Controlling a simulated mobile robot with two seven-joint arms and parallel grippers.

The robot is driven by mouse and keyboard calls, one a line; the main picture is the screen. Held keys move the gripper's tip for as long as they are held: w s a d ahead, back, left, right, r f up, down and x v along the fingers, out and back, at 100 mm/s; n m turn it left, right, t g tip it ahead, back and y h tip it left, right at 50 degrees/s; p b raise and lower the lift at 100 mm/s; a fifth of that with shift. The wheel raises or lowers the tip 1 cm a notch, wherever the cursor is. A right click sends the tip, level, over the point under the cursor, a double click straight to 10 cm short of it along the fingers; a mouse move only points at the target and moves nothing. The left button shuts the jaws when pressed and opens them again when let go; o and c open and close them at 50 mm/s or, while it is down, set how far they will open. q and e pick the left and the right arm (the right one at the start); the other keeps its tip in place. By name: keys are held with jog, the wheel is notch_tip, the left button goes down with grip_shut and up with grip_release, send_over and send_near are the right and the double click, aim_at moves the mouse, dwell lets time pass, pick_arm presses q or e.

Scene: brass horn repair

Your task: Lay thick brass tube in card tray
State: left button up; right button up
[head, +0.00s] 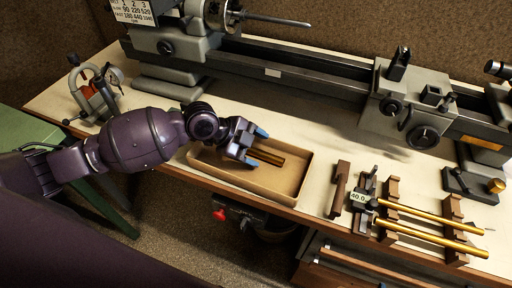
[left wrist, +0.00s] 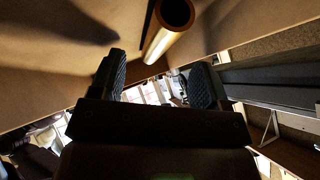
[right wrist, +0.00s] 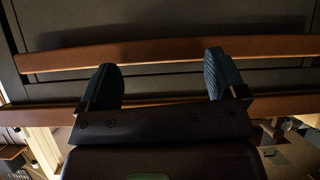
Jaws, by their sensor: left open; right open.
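The card tray (head: 292,196) is a shallow tan box on the bench. A brass tube (head: 268,156) lies in it, near the back; a dark line runs beside it, and I cannot tell whether that is a shadow or a second piece. My left gripper (head: 254,146) is over the tray, its blue fingers apart, close to the tube. In the left wrist view, a wide hollow brass tube (left wrist: 162,45) shows beyond and between the open fingertips, not clasped. My right gripper (right wrist: 163,80) is open and empty in the right wrist view, outside the head view.
Two brass tubes (head: 434,242) rest across wooden blocks (head: 388,205) at the right, beside a gauge marked 40.0 (head: 360,197). A grey lathe (head: 300,75) fills the back. A clamp-like stand (head: 93,95) is at the left.

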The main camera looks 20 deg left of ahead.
pick_arm(q)
jog(key=shift+w+d+r+p, duration=0.15)
jog(key=shift+r+p, duration=0.65)
jog(key=shift+r, duration=1.05)
jog(key=shift+r+p, duration=0.9)
jog(key=shift+r, duration=0.6)
pick_arm(e)
jog(key=shift+t, duration=0.3)
jog(key=r, duration=0.2)
jog(key=w+r, duration=0.1)
jog(key=r, duration=0.2)
jog(key=shift+w, duration=0.1)
